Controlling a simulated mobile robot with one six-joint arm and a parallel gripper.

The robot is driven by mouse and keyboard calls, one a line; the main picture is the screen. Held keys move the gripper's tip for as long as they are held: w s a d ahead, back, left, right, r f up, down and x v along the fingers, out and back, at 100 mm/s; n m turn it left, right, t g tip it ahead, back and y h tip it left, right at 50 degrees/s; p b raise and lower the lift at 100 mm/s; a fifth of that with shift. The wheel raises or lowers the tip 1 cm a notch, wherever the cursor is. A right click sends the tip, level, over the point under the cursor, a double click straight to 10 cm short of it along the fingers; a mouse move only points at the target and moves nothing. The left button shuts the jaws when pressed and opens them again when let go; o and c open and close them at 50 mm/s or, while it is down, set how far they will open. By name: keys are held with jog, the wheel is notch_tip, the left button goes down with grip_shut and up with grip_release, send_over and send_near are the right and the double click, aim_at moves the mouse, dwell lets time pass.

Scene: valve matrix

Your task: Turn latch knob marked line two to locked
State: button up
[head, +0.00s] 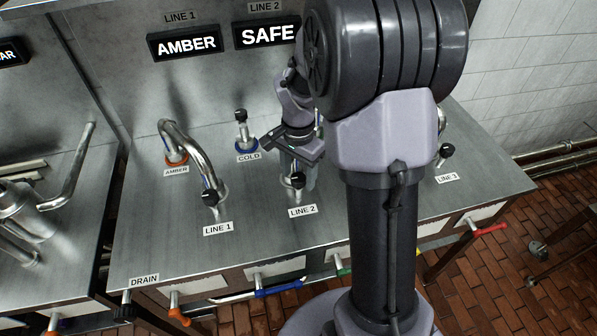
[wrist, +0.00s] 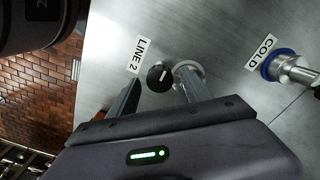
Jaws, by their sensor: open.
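The line two latch knob is a black round knob (head: 297,180) on a metal stem, above its LINE 2 label (head: 302,211) on the steel bench top. In the wrist view the knob (wrist: 159,77) shows a white pointer mark, and its LINE 2 label (wrist: 138,56) lies to its left. My gripper (head: 300,173) is at the knob, pointing down. In the wrist view the open fingers (wrist: 160,80) stand on either side of the knob; I cannot tell whether they touch it. A pale ring (wrist: 189,70) is partly hidden by the right finger.
Displays read AMBER (head: 186,43) for line 1 and SAFE (head: 268,34) for line 2. A COLD valve (head: 241,130) stands behind, and the line 1 knob (head: 210,198) and curved pipe (head: 185,142) stand left. The line 3 knob (head: 446,150) is right. My arm hides part of the bench.

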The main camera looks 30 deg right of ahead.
aim_at(298, 177)
notch_tip(298, 177, up, 18)
jog(key=p, duration=0.7)
jog(key=shift+f, duration=0.25)
